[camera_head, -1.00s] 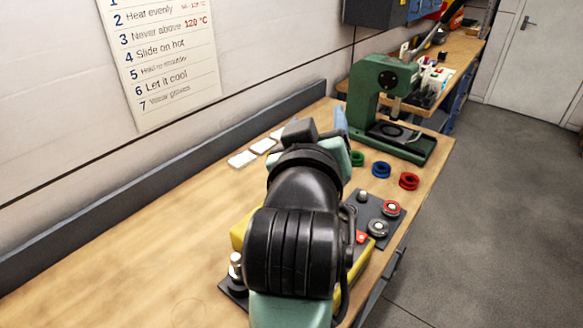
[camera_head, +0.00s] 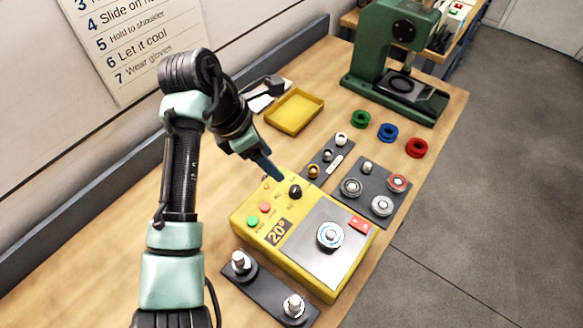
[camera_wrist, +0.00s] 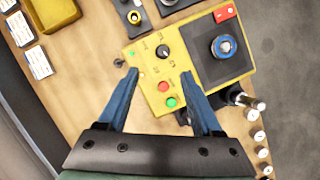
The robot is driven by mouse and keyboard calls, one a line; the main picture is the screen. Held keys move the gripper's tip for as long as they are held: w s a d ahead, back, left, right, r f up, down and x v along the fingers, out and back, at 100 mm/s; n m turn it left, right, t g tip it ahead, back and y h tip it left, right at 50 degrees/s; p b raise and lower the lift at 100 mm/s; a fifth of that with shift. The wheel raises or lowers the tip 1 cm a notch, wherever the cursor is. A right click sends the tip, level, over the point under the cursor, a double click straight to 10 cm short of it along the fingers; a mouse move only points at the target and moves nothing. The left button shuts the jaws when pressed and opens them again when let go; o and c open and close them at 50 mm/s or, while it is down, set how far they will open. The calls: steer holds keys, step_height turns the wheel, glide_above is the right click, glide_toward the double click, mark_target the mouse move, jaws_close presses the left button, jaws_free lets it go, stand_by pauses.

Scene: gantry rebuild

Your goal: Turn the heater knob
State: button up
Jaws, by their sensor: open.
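The heater is a yellow box (camera_head: 330,285) on the bench, with a dark plate and a display reading 20°. Its black knob (camera_head: 295,191) is on the panel, near green and red buttons; it also shows in the wrist view (camera_wrist: 162,51). My gripper (camera_head: 273,172) is just up and left of the knob in the head view, fingers pointing down toward the panel. In the wrist view my gripper (camera_wrist: 161,73) is open and empty, with the knob just beyond and between the two blue fingertips. I cannot tell the exact height gap.
A blue-ringed round part (camera_head: 330,235) sits on the heater plate. A dark plate with posts (camera_head: 267,290) lies in front, and plates with bearings (camera_head: 372,190) lie behind. A yellow tray (camera_head: 294,111), coloured rings (camera_head: 387,132) and a green press (camera_head: 385,60) stand farther back.

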mark_target(295, 188)
steer(key=x, duration=0.3)
steer(key=p+x, duration=0.1)
steer(key=x, duration=0.3)
steer(key=s+x, duration=0.1)
steer(key=x, duration=0.3)
steer(key=shift+d, duration=0.25)
steer(key=shift+w+d+f, duration=0.2)
steer(key=shift+w+f, duration=0.05)
steer(key=shift+f, duration=0.3)
jaws_close()
